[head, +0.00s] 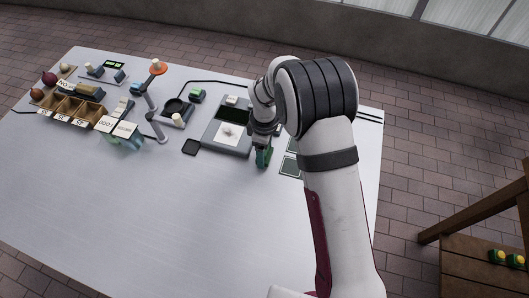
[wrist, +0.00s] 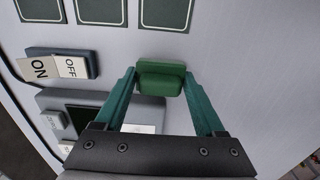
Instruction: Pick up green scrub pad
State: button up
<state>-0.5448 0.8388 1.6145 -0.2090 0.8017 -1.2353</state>
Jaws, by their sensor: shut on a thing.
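The green scrub pad (wrist: 160,78) is a small green block with rounded corners, between the fingertips of my gripper (wrist: 160,82) in the wrist view. My gripper is shut on it, with one teal finger against each side. In the head view my gripper (head: 262,157) is low over the right part of the table, just right of a grey device. The pad is hard to tell from the green fingers there. I cannot tell whether the pad touches the table.
The grey device (head: 213,145) stands left of my gripper. Several dark green squares (wrist: 100,10) lie on the table (head: 120,215) nearby. An ON/OFF switch block (wrist: 90,62) is close by. A wooden compartment box (head: 75,109) and small items fill the back left. The front table is clear.

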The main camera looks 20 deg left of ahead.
notch_tip(320, 180, up, 3)
jog(key=shift+d+r, duration=0.1)
jog(key=shift+r, duration=0.05)
jog(key=d+r, duration=0.6)
jog(key=d, duration=0.5)
jog(key=shift+d+r, duration=0.25)
jog(key=shift+r, duration=0.05)
